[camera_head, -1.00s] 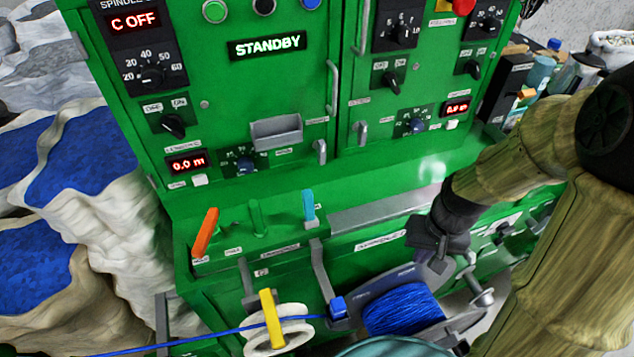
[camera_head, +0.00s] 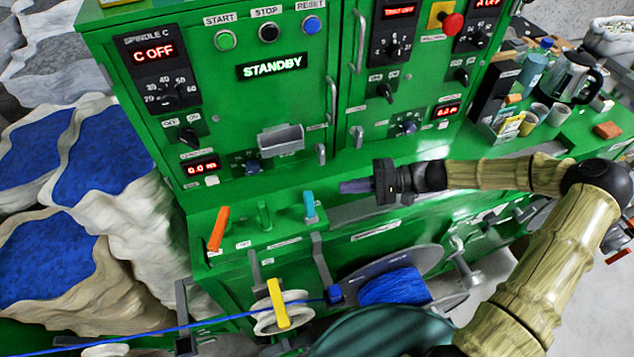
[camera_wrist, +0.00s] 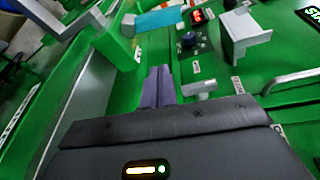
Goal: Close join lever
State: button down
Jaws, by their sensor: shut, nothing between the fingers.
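Three levers stand on the green machine's ledge in the head view: an orange lever (camera_head: 217,229) leaning right at its top, a green lever (camera_head: 263,216), and a nearly upright cyan lever (camera_head: 309,205). Their labels are too small to read, so I cannot tell which is the join lever. My gripper (camera_head: 343,187) is right of the cyan lever, its purple fingers pointing left, apart from it. In the wrist view my gripper's fingers (camera_wrist: 158,72) are together and empty. The cyan lever (camera_wrist: 160,20) lies beyond their tips, on a green mount.
A yellow lever (camera_head: 278,303) sits at a white pulley below the ledge, with a blue cable (camera_head: 170,332) running left. A blue cable spool (camera_head: 395,287) is below my gripper. A grey tray (camera_head: 281,139) juts from the panel above the levers. Cups and a kettle (camera_head: 570,77) stand far right.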

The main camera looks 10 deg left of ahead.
aim_at(309, 205)
jog(key=shift+w+r+t+y, duration=0.3)
jog(key=shift+w+r+y, duration=0.4)
jog(key=shift+w+r, duration=0.05)
jog(key=s+a+p, duration=0.1)
jog(key=a+p, duration=0.1)
jog(key=s+a+p, duration=0.2)
jog(key=a, duration=0.1)
jog(key=s+a+p, duration=0.2)
jog(key=a+p, duration=0.1)
jog(key=shift+r, duration=0.15)
jog(key=shift+s+d, duration=0.15)
jog(key=shift+s, duration=0.15)
